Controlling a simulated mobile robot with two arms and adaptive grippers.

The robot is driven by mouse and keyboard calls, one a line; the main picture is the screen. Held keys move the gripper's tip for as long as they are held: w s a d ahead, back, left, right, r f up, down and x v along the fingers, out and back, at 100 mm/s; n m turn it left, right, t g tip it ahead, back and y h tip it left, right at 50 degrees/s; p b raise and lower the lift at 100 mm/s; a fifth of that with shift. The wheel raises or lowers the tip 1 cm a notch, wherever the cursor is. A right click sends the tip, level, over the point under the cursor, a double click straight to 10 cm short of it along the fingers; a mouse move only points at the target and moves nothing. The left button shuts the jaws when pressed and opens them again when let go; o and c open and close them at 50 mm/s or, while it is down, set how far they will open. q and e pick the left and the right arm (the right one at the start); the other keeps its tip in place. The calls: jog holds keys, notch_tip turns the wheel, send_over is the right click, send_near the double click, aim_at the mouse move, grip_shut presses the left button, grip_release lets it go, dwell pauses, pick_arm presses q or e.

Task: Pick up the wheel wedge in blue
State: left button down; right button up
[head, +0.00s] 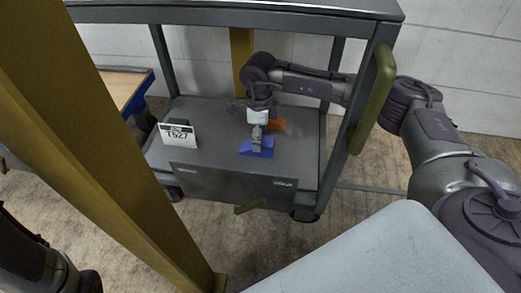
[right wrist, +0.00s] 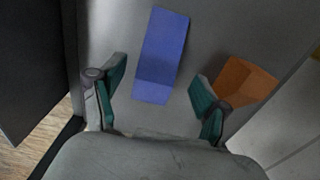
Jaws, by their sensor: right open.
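The blue wheel wedge (head: 258,147) lies on the lower shelf of a grey cart in the head view. In the right wrist view the blue wedge (right wrist: 162,55) lies ahead of and between the two fingers. My right gripper (head: 257,140) is above the wedge and hides part of it. In the right wrist view my right gripper (right wrist: 158,100) is open, with nothing held between its green-padded fingers. An orange wedge (head: 277,124) lies just behind the blue one; in the right wrist view this orange wedge (right wrist: 245,82) is beside the right finger. My left gripper does not show clearly.
The cart (head: 215,117) has upright posts, a top shelf above my right arm and a green handle (head: 373,98) at the right. A white sign (head: 178,135) stands on the shelf's left. A yellow post crosses the left foreground.

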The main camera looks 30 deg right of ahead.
jog(key=f, duration=0.1)
jog(key=f+b, duration=0.2)
jog(key=shift+s+d+f, duration=0.1)
jog(key=shift+s+f, duration=0.1)
jog(key=shift+s, duration=0.1)
jog(key=shift+f+b, duration=0.35)
jog(key=shift+f, duration=0.05)
jog(key=shift+r, duration=0.1)
jog(key=shift+c, duration=0.2)
